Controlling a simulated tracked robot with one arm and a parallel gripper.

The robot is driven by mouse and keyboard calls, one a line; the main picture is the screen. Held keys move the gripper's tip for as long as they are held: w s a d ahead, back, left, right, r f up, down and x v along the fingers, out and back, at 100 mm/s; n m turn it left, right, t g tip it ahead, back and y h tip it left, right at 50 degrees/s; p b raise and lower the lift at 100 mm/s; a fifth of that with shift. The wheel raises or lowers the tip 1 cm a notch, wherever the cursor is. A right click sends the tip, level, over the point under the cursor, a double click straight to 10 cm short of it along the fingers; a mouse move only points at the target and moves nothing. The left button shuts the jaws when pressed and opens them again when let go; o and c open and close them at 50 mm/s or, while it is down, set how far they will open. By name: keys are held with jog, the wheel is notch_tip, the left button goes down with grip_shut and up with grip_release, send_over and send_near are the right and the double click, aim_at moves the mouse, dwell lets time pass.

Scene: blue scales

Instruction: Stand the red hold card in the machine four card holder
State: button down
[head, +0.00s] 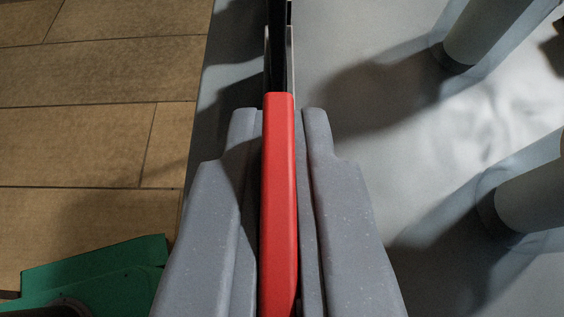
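The red hold card (278,190) is seen edge-on, upright, running up the middle of the picture. My gripper (279,118) is shut on it, with one grey finger along each side. The card's far end reaches just beyond the fingertips. Straight ahead is a narrow dark upright thing with thin pale edges (290,65), in line with the card; it may be the card holder. I cannot tell whether the card touches it or is inside it. No machine number shows.
A grey surface (345,60) lies ahead and to the right, its left edge bordering a brown tiled floor (85,120). Two pale round posts (490,30) stand on the right and cast shadows. A green object (95,275) is at the lower left.

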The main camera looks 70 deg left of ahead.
jog(key=shift+f, duration=0.1)
jog(key=c, duration=1.5)
grip_release()
jog(key=shift+c, duration=0.2)
jog(key=p+v, duration=0.2)
jog(key=v, duration=1.1)
jog(key=shift+d, duration=0.35)
